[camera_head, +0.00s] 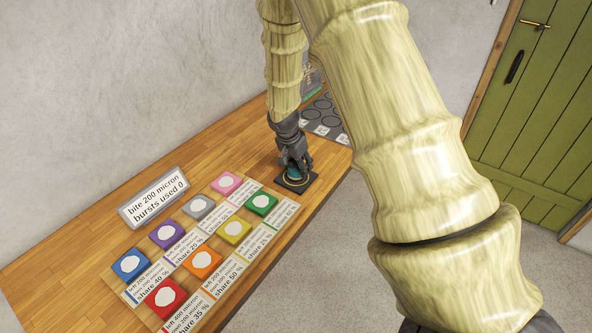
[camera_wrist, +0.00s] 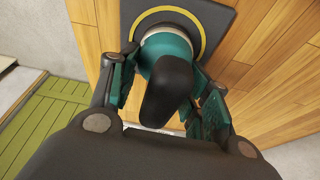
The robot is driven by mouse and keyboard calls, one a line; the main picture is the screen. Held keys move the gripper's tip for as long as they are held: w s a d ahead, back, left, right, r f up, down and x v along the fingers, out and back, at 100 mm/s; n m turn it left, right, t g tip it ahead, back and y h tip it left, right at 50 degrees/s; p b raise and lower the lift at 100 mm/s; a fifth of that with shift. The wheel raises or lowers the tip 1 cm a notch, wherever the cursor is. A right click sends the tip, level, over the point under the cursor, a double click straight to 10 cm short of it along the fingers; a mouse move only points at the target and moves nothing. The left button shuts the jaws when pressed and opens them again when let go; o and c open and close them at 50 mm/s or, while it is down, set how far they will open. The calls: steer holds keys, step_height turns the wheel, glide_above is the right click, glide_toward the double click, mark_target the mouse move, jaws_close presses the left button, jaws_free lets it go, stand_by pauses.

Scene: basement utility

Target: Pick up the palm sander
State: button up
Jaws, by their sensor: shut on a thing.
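The palm sander (camera_wrist: 165,85) has a teal body and a dark rounded top in the wrist view. It is upright on a dark square pad (camera_wrist: 215,18) with a yellow ring. My gripper (camera_wrist: 163,100) is shut on the sander, with a finger on each side of its body. In the head view my gripper (camera_head: 294,158) points down at the pad (camera_head: 296,181), and only a little teal of the sander (camera_head: 295,173) shows between the fingers. I cannot tell whether the sander touches the pad.
Several coloured blocks, such as the red one (camera_head: 164,298), sit with printed labels on a board left of the pad. A sign (camera_head: 153,198) reads "bite 200 micron, bursts used 0". A grey mat with dark circles (camera_head: 322,113) lies behind my gripper. The wooden bench (camera_head: 205,135) meets the wall.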

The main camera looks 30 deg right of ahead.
steer(key=shift+r, duration=0.1)
steer(key=shift+r+b, duration=0.7)
steer(key=shift+r, duration=0.15)
steer(key=shift+b+v, duration=0.6)
steer(key=shift+v, duration=0.2)
steer(key=s+a+b, duration=0.1)
steer(key=s+a, duration=0.2)
steer(key=s+a+r+b, duration=0.1)
steer(key=s+a+b, duration=0.1)
steer(key=s+a, duration=0.2)
steer(key=s+a+b, duration=0.1)
steer(key=s+a, duration=0.2)
steer(key=s, duration=0.1)
steer(key=shift+s+a+r, duration=0.2)
steer(key=shift+a+r, duration=0.15)
steer(key=o, duration=0.7)
steer(key=shift+c, duration=1.4)
